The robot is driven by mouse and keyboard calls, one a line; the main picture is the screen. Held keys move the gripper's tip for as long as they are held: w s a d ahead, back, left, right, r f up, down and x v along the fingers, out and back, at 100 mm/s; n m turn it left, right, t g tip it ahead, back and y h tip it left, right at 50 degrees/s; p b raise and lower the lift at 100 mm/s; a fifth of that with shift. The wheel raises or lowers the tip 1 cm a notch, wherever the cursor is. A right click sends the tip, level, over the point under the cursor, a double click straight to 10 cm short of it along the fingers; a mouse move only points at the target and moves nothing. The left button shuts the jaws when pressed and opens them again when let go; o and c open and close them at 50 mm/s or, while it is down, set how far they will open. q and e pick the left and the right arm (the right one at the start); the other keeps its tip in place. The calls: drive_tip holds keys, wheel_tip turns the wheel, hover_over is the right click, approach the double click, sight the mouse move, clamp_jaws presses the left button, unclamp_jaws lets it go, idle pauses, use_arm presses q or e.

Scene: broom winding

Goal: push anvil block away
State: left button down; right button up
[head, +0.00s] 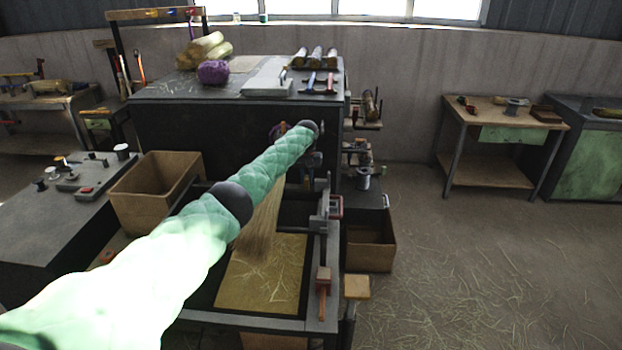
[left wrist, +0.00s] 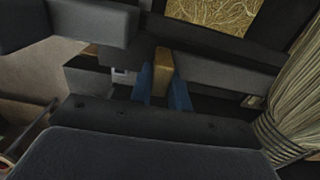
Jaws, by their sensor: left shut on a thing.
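My left arm, in a green padded sleeve, reaches over the bench to its far right part in the head view. In the left wrist view my left gripper (left wrist: 162,95) has its two blue fingers shut on a narrow tan piece (left wrist: 162,68). This piece sits against a dark grey block (left wrist: 220,76), likely the anvil block. In the head view grey metal blocks (head: 319,223) stand on the bench's right rail; the fingertips there are hard to make out. The broom bristles (head: 262,222) hang left of these blocks. They show bound with wire in the left wrist view (left wrist: 297,110).
A straw-strewn board (head: 262,285) lies under the bristles. A red-and-wood handle (head: 323,281) sits on the right rail. A brown bin (head: 370,254) stands right of the bench, another (head: 150,190) left. The floor at right is open, with scattered straw.

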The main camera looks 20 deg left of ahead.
use_arm(q)
drive_tip(key=shift+s+a+f, duration=0.1)
drive_tip(key=c, duration=1.3)
unclamp_jaws()
drive_tip(key=shift+s+a, duration=0.15)
use_arm(e)
drive_tip(key=shift+a, duration=0.15)
drive_tip(key=shift+f, duration=0.15)
use_arm(q)
drive_tip(key=shift+r, duration=0.45)
wheel_tip(320, 180, up, 6)
drive_tip(key=shift+f+b, duration=0.15)
drive_tip(key=shift+b, duration=1.05)
drive_tip(key=shift+r, duration=0.65)
use_arm(e)
wheel_tip(320, 180, up, 6)
drive_tip(key=w+a, duration=0.1)
drive_tip(key=w, duration=0.1)
drive_tip(key=shift+a+f, duration=0.25)
drive_tip(key=shift+a, duration=0.15)
